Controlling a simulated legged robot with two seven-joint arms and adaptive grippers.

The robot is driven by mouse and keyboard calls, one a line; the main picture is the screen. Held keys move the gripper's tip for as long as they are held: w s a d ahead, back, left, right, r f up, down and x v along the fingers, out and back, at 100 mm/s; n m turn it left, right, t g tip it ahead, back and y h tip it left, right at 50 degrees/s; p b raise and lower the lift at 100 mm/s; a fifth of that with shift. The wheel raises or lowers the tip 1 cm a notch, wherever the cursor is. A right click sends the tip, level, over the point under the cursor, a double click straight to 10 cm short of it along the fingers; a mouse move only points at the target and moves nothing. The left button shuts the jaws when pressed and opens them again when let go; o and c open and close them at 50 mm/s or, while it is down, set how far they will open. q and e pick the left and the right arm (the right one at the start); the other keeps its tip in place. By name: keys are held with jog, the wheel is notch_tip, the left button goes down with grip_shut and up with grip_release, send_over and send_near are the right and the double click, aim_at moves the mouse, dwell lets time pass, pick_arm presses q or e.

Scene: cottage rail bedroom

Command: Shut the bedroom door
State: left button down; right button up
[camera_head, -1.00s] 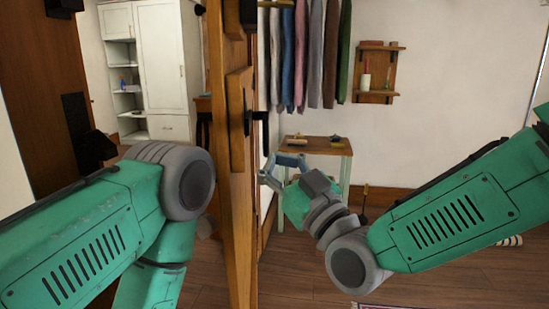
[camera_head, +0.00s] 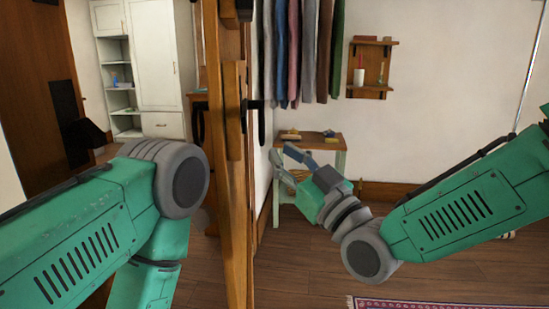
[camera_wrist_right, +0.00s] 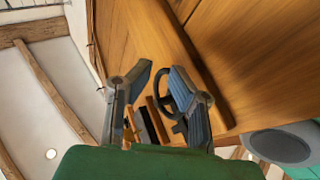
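The wooden door (camera_head: 236,190) stands edge-on in the middle of the head view, between my two arms. A dark handle (camera_head: 255,104) sticks out on its right side. My right gripper (camera_head: 281,155) is to the right of the door and below the handle, apart from the door edge in this view. In the right wrist view its two fingers (camera_wrist_right: 159,75) are spread with nothing held between them, and the door's wooden face (camera_wrist_right: 245,60) fills the upper right. A dark curved part shows behind the fingers. My left arm reaches in at left; its gripper is not visible.
A small side table (camera_head: 312,147) with brushes stands behind my right gripper. Hanging clothes (camera_head: 305,50) and a wall shelf (camera_head: 371,68) are at the back. A white cabinet (camera_head: 155,65) is beyond the door at left. A rug (camera_head: 440,303) lies at lower right on open wooden floor.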

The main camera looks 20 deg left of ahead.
jog(key=w+d+f+b, duration=0.3)
jog(key=w+d+f, duration=0.1)
jog(key=w+d, duration=0.3)
jog(key=shift+w+d+f, duration=0.15)
jog(key=shift+d+f, duration=0.05)
jog(key=shift+d, duration=0.1)
dwell(0.8)
dwell(0.4)
jog(key=v, duration=1.2)
grip_shut()
